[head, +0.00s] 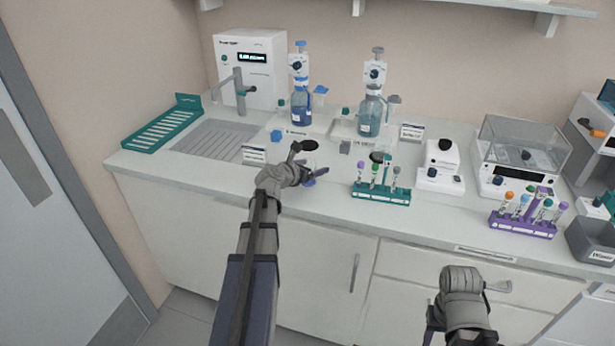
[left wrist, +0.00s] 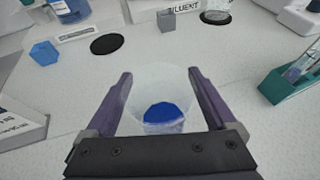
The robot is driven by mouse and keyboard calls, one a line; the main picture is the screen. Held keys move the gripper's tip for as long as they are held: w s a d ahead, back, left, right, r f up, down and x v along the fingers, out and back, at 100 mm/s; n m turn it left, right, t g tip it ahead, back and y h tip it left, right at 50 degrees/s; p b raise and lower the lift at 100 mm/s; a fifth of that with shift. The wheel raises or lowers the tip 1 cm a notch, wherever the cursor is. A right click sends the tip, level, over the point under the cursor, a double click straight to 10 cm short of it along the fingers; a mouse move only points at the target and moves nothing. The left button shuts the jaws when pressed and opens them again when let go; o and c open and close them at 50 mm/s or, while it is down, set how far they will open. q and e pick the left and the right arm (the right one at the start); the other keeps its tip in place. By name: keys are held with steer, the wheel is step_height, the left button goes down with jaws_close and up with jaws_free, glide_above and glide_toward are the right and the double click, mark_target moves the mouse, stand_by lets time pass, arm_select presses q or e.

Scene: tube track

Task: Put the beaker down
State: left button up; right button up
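The clear beaker (left wrist: 160,95) with blue liquid at its bottom sits between the two purple fingers of my left gripper (left wrist: 160,82) in the left wrist view. The fingers appear to touch its sides. In the head view my left gripper (head: 308,175) is over the front of the counter, and the beaker is mostly hidden there. I cannot tell whether the beaker's base touches the counter. A black disc (left wrist: 107,44) lies on the counter just beyond the beaker; it also shows in the head view (head: 308,145). My right gripper (head: 460,320) hangs in front of the drawers, its fingers mostly hidden.
A teal tube rack (head: 382,196) stands right of my left gripper. Two dispenser bottles (head: 301,105) (head: 370,115) stand behind. A small blue block (head: 276,136) and a label stand (head: 254,154) are to the left. A purple rack (head: 522,228) and balance (head: 520,160) stand further right.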

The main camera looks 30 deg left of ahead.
arm_select(q)
steer(key=c, duration=1.2)
step_height(320, 180, up, 10)
steer(key=p, duration=1)
